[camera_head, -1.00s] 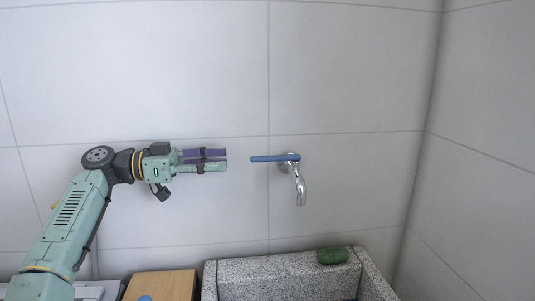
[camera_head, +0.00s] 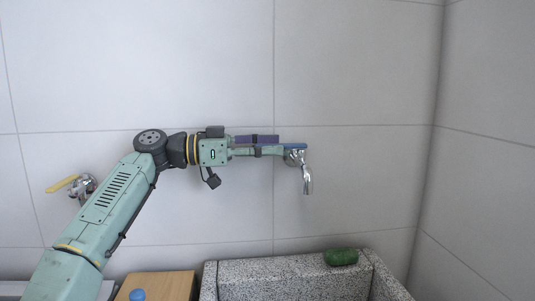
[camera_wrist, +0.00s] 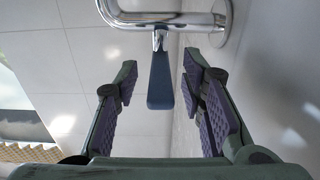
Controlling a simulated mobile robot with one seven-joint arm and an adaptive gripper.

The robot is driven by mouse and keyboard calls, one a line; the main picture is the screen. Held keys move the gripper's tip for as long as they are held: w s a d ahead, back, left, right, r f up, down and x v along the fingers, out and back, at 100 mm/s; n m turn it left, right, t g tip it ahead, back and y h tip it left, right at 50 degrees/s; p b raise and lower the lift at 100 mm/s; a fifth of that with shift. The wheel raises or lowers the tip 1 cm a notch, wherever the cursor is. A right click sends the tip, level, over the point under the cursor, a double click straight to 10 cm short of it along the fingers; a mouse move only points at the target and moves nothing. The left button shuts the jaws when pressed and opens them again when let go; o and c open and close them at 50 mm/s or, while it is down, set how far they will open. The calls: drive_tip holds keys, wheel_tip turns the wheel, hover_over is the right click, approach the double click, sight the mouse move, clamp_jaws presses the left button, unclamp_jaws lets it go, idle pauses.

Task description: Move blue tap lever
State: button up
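The blue tap lever (camera_head: 296,146) sits on top of a chrome tap (camera_head: 306,178) on the tiled wall and points left, toward my gripper. In the wrist view the blue lever (camera_wrist: 160,82) hangs from the chrome pipe (camera_wrist: 165,22) and lies between my gripper's fingers. My gripper (camera_head: 278,146) is at the lever in the head view, and it also shows in the wrist view (camera_wrist: 158,80). Its purple-padded fingers are spread, with a gap on each side of the lever. In the head view the fingers hide part of the lever.
A speckled stone sink (camera_head: 290,268) stands below the tap, with a green object (camera_head: 341,257) on its back rim. A wooden box (camera_head: 165,285) with a blue knob-like item (camera_head: 137,295) is left of it. Another tap with a yellow lever (camera_head: 62,184) is behind my arm. A side wall closes the right.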

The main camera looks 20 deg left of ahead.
drive_tip(key=shift+c, duration=0.2)
clamp_jaws()
idle(0.6)
